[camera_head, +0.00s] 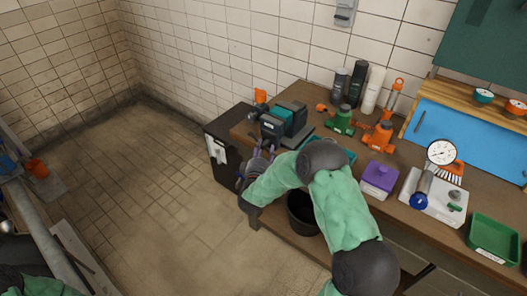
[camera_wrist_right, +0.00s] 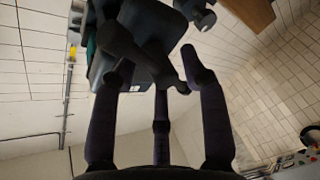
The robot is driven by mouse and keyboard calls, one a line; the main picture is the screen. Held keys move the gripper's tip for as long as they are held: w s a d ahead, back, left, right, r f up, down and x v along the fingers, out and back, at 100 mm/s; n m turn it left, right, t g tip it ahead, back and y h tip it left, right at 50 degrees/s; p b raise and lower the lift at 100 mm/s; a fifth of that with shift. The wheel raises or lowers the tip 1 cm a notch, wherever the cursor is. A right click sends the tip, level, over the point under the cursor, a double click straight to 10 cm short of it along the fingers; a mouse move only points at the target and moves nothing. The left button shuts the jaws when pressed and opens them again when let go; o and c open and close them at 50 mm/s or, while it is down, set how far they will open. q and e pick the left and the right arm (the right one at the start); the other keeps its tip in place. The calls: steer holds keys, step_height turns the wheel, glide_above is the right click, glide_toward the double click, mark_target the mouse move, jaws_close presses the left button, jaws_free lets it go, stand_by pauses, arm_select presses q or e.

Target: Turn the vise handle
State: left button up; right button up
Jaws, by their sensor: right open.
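The vise (camera_head: 284,121), dark grey and teal, stands at the left corner of the workbench. In the right wrist view, its dark body (camera_wrist_right: 140,72) fills the upper left. A dark bar with a rounded end, which looks like the vise handle (camera_wrist_right: 148,60), slants across just beyond my fingers. My right gripper (camera_head: 262,152) is at the front of the vise, partly hidden by my own arm in the head view. In the wrist view its fingers (camera_wrist_right: 160,85) are spread and open, close to the bar; whether they touch it I cannot tell. My left gripper is not in view.
The workbench (camera_head: 360,215) carries a green jack (camera_head: 341,121), an orange jack (camera_head: 379,136), a purple box (camera_head: 379,179), a dial gauge (camera_head: 441,152) and a green tray (camera_head: 494,239). A black bucket (camera_head: 302,213) sits below my right arm.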

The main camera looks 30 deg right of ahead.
steer(key=shift+w, duration=0.1)
steer(key=shift+c, duration=0.2)
jaws_close()
steer(key=shift+f, duration=0.1)
